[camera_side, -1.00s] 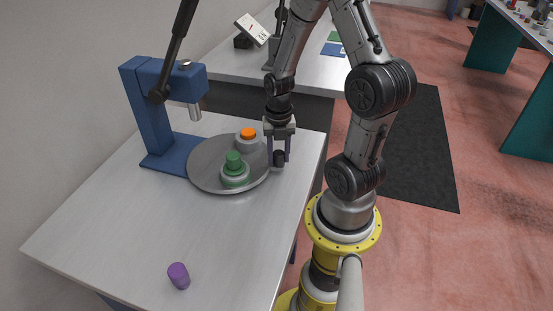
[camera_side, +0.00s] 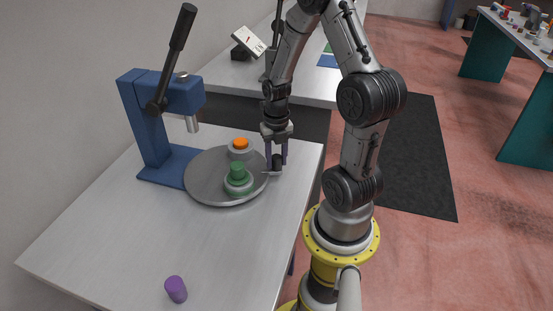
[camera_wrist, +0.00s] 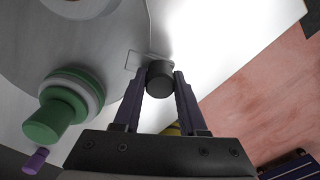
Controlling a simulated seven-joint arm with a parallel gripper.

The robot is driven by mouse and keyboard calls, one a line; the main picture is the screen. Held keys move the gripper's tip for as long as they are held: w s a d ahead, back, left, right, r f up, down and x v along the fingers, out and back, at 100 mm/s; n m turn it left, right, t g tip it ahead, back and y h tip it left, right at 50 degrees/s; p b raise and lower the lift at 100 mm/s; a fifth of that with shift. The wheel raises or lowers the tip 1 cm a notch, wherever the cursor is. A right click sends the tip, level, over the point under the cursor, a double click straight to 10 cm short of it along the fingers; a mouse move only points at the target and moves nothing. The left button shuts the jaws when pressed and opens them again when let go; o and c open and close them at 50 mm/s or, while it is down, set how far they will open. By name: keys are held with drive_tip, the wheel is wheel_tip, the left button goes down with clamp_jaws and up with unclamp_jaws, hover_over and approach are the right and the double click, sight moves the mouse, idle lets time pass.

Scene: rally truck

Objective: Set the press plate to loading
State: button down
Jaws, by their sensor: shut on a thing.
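The press plate (camera_side: 205,188) is a round grey disc in front of the blue press (camera_side: 151,120). It carries an orange-topped piece (camera_side: 240,145) at its back and a green-topped piece (camera_side: 238,179) at its front right. A black knob (camera_wrist: 160,77) sits on a small tab at the plate's right edge. My gripper (camera_side: 277,162) points down there, shut on the black knob, with one finger on each side in the wrist view. The wrist view also shows the plate (camera_wrist: 40,50) and the green-topped piece (camera_wrist: 62,107).
The press's black lever (camera_side: 176,50) stands raised, with the ram (camera_side: 191,123) over the plate's back left. The table (camera_side: 110,230) between is clear. A second bench (camera_side: 225,72) is behind.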

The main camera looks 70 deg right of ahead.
drive_tip(key=shift+r, duration=0.1)
drive_tip(key=shift+c, duration=2.3)
unclamp_jaws()
wheel_tip(320, 180, up, 14)
